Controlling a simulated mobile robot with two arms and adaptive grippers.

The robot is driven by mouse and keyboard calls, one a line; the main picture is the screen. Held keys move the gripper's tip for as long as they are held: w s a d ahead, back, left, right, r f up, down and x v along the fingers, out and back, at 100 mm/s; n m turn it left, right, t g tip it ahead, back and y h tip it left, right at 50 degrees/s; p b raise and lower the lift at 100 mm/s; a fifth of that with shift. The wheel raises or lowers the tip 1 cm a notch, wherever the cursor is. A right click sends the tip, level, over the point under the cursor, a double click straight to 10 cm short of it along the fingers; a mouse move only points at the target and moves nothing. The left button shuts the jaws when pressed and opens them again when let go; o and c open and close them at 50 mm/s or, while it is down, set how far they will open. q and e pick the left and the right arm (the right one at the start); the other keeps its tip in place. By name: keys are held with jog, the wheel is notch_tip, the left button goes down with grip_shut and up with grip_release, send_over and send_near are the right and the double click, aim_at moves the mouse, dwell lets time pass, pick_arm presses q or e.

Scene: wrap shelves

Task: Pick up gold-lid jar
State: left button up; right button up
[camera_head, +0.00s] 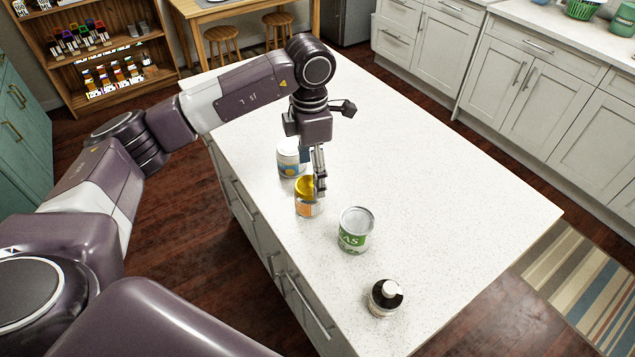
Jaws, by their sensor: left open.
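The gold-lid jar (308,207) stands upright on the white island top. It has a gold lid and an orange-and-white label. My left gripper (320,186) points down at the jar's right side, with its fingers beside the lid and partly in front of it. The gripper is open. I cannot tell whether a finger touches the jar or whether one is hidden behind it. My right gripper is not in view.
A white jar with a blue-and-yellow label (290,160) stands just behind the gold-lid jar. The countertop (450,190) is clear to the right.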

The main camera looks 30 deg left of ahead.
aim_at(311, 184)
pick_arm(q)
jog(key=shift+f, duration=0.4)
jog(key=shift+s+f+p, duration=0.15)
jog(key=shift+f+p, duration=0.3)
jog(key=shift+f, duration=0.1)
jog(key=shift+s+f+p, duration=0.15)
jog(key=shift+f+p, duration=0.25)
jog(key=shift+f, duration=0.15)
notch_tip(311, 184, down, 4)
jog(key=shift+r+p, duration=0.25)
jog(key=shift+p, duration=0.7)
jog(key=shift+f, duration=0.55)
jog(key=c, duration=1.2)
jog(key=shift+c, duration=0.8)
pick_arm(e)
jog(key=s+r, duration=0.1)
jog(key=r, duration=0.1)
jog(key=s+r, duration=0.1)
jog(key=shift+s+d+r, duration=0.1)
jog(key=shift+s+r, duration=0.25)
pick_arm(q)
jog(key=shift+w+r, duration=0.1)
jog(key=shift+r, duration=0.05)
